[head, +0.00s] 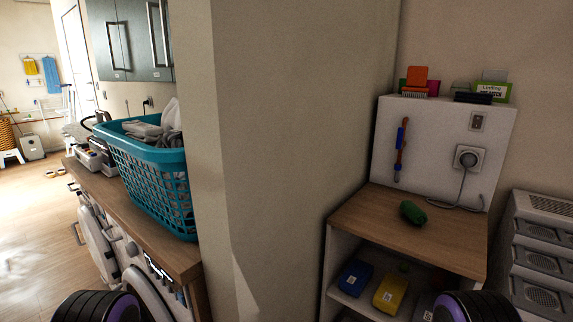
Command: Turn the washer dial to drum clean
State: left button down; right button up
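Two white front-loading washers stand under a wooden counter at the left of the head view. The nearer washer (143,290) shows its round door and part of a dark control panel (160,272). The farther washer (96,240) shows its round door at a steep angle. A small round knob (132,249) shows on the front near the panel, but I cannot tell whether it is the dial or read any marks. Dark rounded parts of my two arms show at the bottom edge; neither gripper is in view.
A teal laundry basket (150,180) with cloth stands on the counter (120,205). A beige wall (265,150) separates it from a wooden-topped shelf unit (420,235) at right. Grey drawers (545,245) stand far right. Open floor (35,230) lies left of the washers.

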aim_at(131, 249)
jog(key=z, duration=2.05)
jog(key=k, duration=1.15)
jog(key=u, duration=2.05)
